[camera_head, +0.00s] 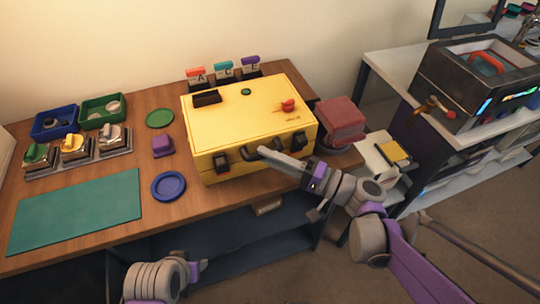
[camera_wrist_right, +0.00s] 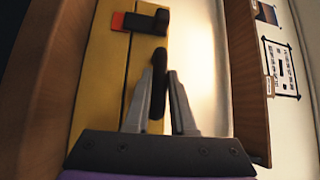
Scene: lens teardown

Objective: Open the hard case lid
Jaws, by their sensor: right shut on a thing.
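The yellow hard case (camera_head: 235,160) stands on the wooden table with its lid (camera_head: 250,105) down. A black handle (camera_head: 246,153) is on its front, between a left latch (camera_head: 221,162) and a right latch (camera_head: 292,142). I cannot tell whether the latches are fastened. My right gripper (camera_head: 262,152) is at the front of the case, shut on the handle. In the right wrist view the handle (camera_wrist_right: 157,85) lies between the fingers (camera_wrist_right: 162,78), and one black latch with a red part (camera_wrist_right: 140,20) shows beyond.
A green mat (camera_head: 75,212), a blue plate (camera_head: 169,186) and a purple block (camera_head: 162,146) lie left of the case. Labelled stands (camera_head: 224,72) are behind it. A dark red stack (camera_head: 341,121) stands close on its right. The lid top carries small items, including a red one (camera_head: 288,105).

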